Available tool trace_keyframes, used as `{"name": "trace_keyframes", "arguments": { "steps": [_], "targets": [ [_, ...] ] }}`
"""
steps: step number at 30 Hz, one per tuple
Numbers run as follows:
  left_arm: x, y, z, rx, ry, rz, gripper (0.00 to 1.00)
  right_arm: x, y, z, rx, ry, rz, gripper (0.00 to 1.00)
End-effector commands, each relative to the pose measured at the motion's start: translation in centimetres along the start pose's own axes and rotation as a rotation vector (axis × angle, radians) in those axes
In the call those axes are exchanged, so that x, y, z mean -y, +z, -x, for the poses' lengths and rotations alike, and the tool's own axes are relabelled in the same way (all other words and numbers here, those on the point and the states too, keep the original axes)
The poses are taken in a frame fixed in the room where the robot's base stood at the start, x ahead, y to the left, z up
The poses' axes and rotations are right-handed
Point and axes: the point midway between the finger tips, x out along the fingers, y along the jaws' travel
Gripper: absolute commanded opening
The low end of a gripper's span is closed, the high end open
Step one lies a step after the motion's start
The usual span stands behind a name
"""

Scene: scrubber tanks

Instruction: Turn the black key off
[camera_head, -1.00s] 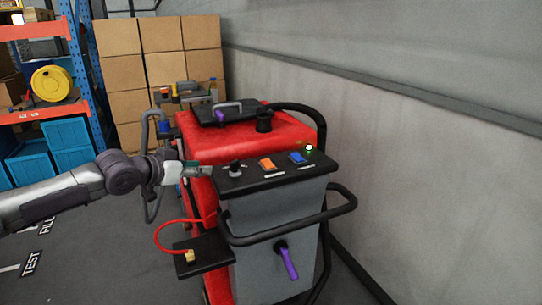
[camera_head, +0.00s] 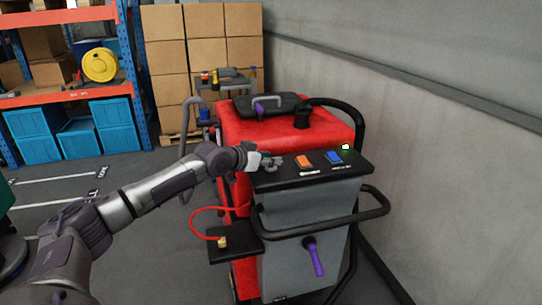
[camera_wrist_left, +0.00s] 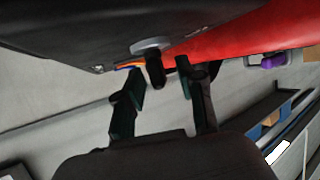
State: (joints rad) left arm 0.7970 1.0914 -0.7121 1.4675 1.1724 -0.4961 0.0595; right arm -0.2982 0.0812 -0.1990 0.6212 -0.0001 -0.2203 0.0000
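The black key (camera_wrist_left: 155,72) sits on a pale round base on the black control panel (camera_head: 350,164) of the red and grey scrubber. In the head view, my left gripper (camera_head: 271,161) is at the panel's left end and largely hides the key. In the left wrist view, the fingers of my left gripper (camera_wrist_left: 160,78) are open, one on each side of the key, with a small gap visible on both sides. My right gripper is not in view.
A black handlebar (camera_head: 325,226) wraps the front. A grey wall (camera_head: 440,110) rises on the right; open floor lies left.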

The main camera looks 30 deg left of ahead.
Motion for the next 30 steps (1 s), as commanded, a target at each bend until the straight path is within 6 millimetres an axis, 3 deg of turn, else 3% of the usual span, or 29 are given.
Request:
{"name": "trace_keyframes", "arguments": {
  "steps": [12,19,30],
  "targets": [
    [-0.05,0.01,-0.9,0.0,0.0,0.0,0.39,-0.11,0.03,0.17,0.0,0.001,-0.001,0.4],
    [-0.04,0.02,-0.87,0.0,0.0,0.0,0.0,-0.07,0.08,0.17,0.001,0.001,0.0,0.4],
    [-0.12,-0.03,-0.85,0.001,-0.013,0.005,0.0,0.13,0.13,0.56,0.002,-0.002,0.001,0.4]
  ]
}}
